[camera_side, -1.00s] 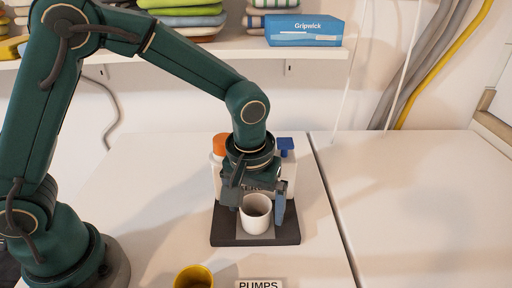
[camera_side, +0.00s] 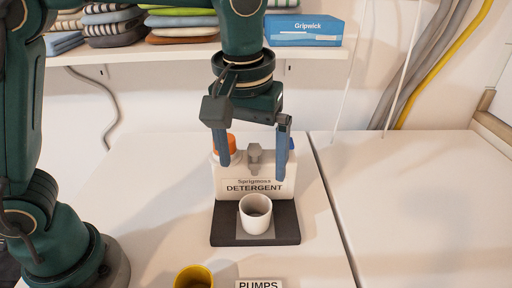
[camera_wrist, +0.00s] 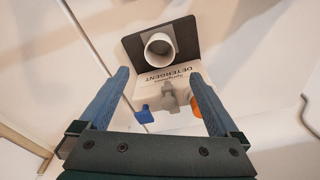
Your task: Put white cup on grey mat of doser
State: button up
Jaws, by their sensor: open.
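The white cup (camera_side: 256,213) stands upright on the grey mat (camera_side: 240,234) of the doser, and also shows in the wrist view (camera_wrist: 159,48). The doser is a white detergent dispenser (camera_side: 229,186) with a dark base (camera_side: 287,226), a grey spout (camera_side: 254,156), an orange cap (camera_side: 231,143) and a blue part at the right. My gripper (camera_side: 253,172) is open and empty, raised above the cup and clear of it. Its blue fingers are spread wide in front of the dispenser's upper part.
A yellow cup (camera_side: 194,277) stands at the front edge of the picture, left of a PUMPS label (camera_side: 259,285). A shelf (camera_side: 180,51) behind holds folded cloths and a blue Gripwick box (camera_side: 304,30). The white surface at right (camera_side: 420,200) is clear.

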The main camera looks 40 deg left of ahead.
jog(key=s+a+f+m+t, duration=0.1)
jog(key=s+a+m+t, duration=0.3)
jog(key=s+a, duration=0.5)
jog(key=shift+s+a+h, duration=0.15)
jog(key=shift+s+h, duration=0.15)
jog(key=shift+s, duration=0.75)
